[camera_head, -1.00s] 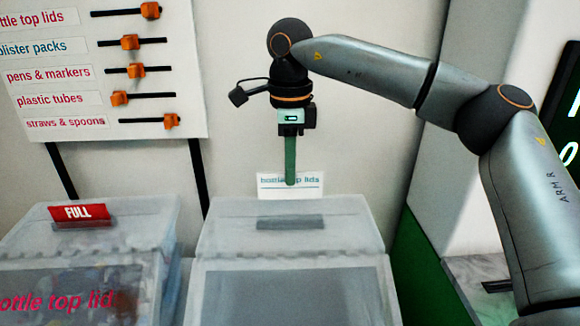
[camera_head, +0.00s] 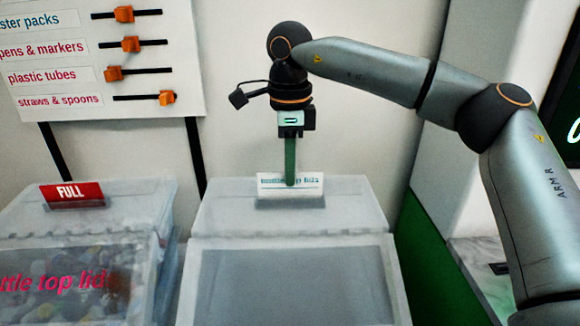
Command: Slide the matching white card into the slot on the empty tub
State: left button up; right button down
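My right gripper (camera_head: 290,182) points straight down, its green fingers seen edge-on and shut on the white card (camera_head: 312,188). The card is upright, with blue-green print that seems to read "bottle top lids", partly hidden behind the fingers. The empty tub (camera_head: 225,215), pale and translucent with a grey front panel, stands below. Its dark slot holder (camera_head: 290,203) is on the lid. The card's lower edge meets the top of the holder; I cannot tell how far it is inside. My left gripper is not in view.
A filled tub (camera_head: 130,215) with pink lettering and a red FULL card (camera_head: 76,193) stands to the left. A board (camera_head: 100,55) with labels and orange sliders is behind it. A green panel (camera_head: 430,250) and a pale wall are at the right.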

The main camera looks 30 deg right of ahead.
jog(key=shift+f+b, duration=0.45)
jog(key=shift+f, duration=0.3)
dwell(0.8)
jog(key=c, duration=1)
grip_release()
jog(key=shift+o, duration=0.2)
jog(key=shift+r, duration=0.1)
notch_tip(320, 180, up, 12)
jog(key=p, duration=0.1)
jog(key=shift+r+p, duration=0.2)
jog(key=shift+p, duration=0.2)
